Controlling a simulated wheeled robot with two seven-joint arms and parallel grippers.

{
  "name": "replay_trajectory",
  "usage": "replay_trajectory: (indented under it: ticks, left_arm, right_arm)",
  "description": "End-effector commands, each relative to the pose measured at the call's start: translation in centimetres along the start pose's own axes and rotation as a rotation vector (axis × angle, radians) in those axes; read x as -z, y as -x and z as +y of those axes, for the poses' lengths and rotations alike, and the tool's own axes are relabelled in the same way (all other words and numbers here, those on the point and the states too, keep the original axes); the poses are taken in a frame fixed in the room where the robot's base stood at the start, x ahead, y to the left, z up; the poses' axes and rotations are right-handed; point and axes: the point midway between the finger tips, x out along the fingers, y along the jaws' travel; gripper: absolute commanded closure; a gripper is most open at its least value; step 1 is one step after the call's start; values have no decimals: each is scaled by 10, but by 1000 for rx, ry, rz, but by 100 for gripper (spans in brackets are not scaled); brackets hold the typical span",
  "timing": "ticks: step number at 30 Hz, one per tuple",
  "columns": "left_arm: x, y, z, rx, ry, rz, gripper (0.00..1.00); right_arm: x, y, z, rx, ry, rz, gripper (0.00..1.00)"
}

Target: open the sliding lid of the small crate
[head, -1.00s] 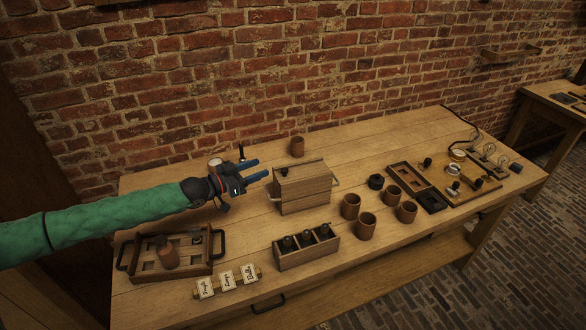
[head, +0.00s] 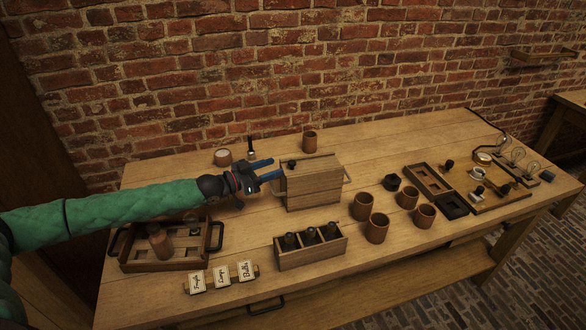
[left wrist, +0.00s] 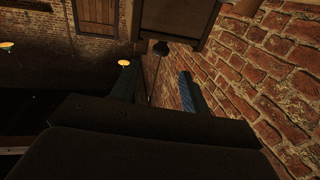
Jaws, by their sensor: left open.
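The small crate (head: 314,188) is a closed wooden box with side handles, standing at the middle of the table. Its lid (head: 318,161) lies flat across the top and carries a dark knob (head: 292,165) near the left end. My left gripper (head: 277,167) is open and empty, just left of the knob, with its blue fingers pointing at it. In the left wrist view the knob (left wrist: 160,48) shows ahead between the two fingers, with crate wood (left wrist: 180,18) beyond. The fingers look apart from the knob. My right gripper is not in view.
A three-slot box with dark bottles (head: 312,254) stands in front of the crate. Several brown cups (head: 377,228) are to its right. A handled tray (head: 160,266) and label cards (head: 222,276) are at left and front. A brown cup (head: 309,141) stands behind.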

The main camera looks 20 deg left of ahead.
Motion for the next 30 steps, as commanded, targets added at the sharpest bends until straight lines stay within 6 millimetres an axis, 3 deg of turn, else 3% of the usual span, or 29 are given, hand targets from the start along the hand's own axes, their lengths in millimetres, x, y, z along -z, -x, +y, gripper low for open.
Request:
replay_trajectory:
  ticks: [8,21,30]
  left_arm:
    - [-4,-9,0,0,0,1,54]
    - [-4,-67,0,0,0,2,54]
    - [-4,-78,0,0,0,0,54]
  right_arm:
    - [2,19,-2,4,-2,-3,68]
    - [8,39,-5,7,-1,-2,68]
    - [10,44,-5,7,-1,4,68]
